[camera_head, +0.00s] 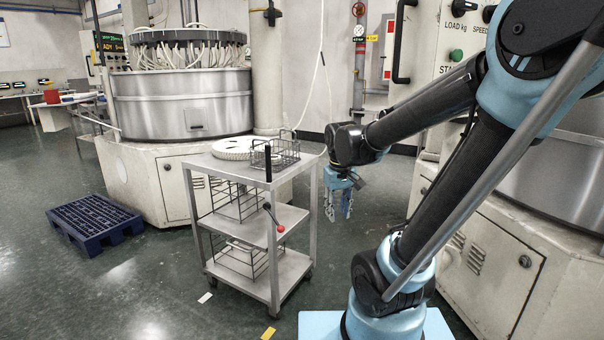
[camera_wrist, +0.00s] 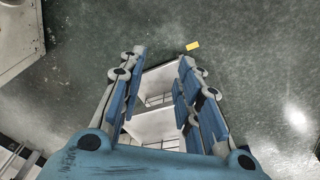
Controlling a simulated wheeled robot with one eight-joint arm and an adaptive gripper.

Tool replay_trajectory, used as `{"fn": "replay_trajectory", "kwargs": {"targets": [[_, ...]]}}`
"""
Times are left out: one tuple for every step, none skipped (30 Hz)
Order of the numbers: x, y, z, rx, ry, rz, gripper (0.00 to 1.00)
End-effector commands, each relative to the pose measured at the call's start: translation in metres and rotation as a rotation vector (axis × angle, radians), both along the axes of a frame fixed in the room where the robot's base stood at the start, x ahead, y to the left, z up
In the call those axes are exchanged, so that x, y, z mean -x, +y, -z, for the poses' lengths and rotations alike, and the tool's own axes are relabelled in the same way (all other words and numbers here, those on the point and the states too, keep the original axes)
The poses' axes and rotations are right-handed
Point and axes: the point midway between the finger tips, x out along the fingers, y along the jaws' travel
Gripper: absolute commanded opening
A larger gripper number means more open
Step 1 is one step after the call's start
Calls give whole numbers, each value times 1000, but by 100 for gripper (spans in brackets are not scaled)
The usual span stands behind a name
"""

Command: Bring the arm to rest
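My arm reaches out over the floor, bent at its joints. My gripper (camera_head: 346,208) hangs fingers-down just right of the metal trolley (camera_head: 240,178), apart from it in the head view. In the wrist view my gripper (camera_wrist: 157,90) has its blue-padded fingers spread wide with nothing held between them. Part of the trolley (camera_wrist: 155,125) shows beyond and below the fingers there.
The trolley carries a wire basket (camera_head: 275,153) and a pale disc (camera_head: 233,148) on top. A blue pallet (camera_head: 94,222) lies at left. A large lapping machine (camera_head: 185,105) stands behind, and another machine (camera_head: 490,250) is close at right. Yellow tape (camera_head: 268,333) marks open floor.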

Motion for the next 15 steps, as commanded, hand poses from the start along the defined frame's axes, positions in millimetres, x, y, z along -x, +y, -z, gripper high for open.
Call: {"fn": "replay_trajectory", "kwargs": {"targets": [[11,-9,1,-4,-2,25,31],[16,-14,2,-8,-4,37,31],[23,-20,3,-12,-6,54,31],[29,-24,4,-15,-8,66,31],[34,-28,6,-18,-9,79,31],[41,-33,8,-22,-11,96,31],[47,-37,9,-25,-12,108,31],[52,-40,11,-27,-14,120,31],[59,-45,13,-31,-16,138,31],[65,-48,15,-34,-18,149,31],[70,-51,17,-36,-19,162,31],[77,-55,20,-40,-22,179,31],[82,-58,23,-43,-24,191,31],[87,-60,25,-45,-26,203,31],[94,-63,29,-50,-29,219,31]]}}
